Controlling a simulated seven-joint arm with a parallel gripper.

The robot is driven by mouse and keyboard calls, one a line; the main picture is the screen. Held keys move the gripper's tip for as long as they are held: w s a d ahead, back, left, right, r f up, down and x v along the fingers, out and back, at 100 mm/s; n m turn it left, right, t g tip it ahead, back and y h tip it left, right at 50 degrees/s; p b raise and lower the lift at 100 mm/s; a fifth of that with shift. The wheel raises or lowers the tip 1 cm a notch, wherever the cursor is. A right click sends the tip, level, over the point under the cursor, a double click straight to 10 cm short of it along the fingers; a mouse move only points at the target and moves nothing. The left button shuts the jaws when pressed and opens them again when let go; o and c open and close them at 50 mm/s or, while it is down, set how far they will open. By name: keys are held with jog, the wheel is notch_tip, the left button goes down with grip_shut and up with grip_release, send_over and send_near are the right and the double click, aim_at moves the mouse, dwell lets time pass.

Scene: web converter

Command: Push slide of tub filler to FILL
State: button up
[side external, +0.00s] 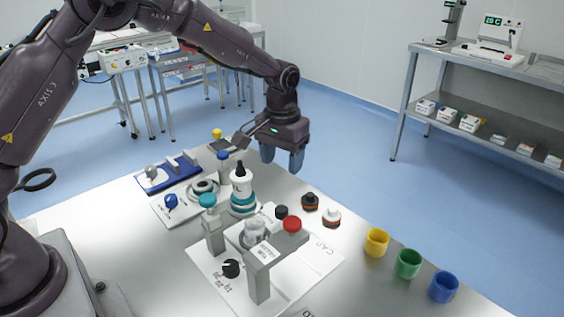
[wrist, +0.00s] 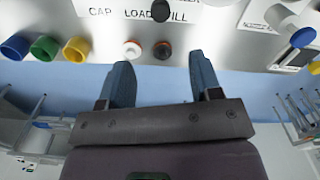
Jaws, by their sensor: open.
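The tub filler is on a white base plate (side external: 222,285), with a clear round tub (side external: 255,230) in the middle. A black knob (side external: 281,212), apparently the slide's handle, is beside a red knob (side external: 292,224) on a grey bracket. In the wrist view a black knob (wrist: 160,11) at the top edge sits between the printed words LOAD and FILL; CAP is printed to the left. The slide's track is mostly hidden. My gripper (side external: 283,158) is open and empty, fingers down, above the table's far edge and clear of the filler. Its fingers also show in the wrist view (wrist: 163,80).
Two small dark-and-orange pieces (side external: 310,202) (side external: 331,217), one white-topped, lie right of the filler. Yellow (side external: 377,242), green (side external: 408,264) and blue (side external: 443,287) cups line the right. A white bottle (side external: 241,185) and a blue fixture (side external: 168,175) stand left of the gripper.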

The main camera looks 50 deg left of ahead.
aim_at(282, 209)
jog(key=w+a+f+n+h, duration=0.1)
jog(key=a+f+n+h, duration=0.15)
jog(key=a+n, duration=0.45)
jog(key=d+f+n, duration=0.1)
jog(key=d+f, duration=0.1)
jog(key=f, duration=0.1)
jog(key=d+f+n+h, duration=0.1)
jog(key=d+f+n, duration=0.1)
jog(key=f, duration=0.2)
jog(key=s+d+f+n+g+h, duration=0.1)
jog(key=d+f+n, duration=0.1)
jog(key=f, duration=0.1)
jog(key=shift+d+f, duration=0.3)
jog(key=shift+d, duration=0.05)
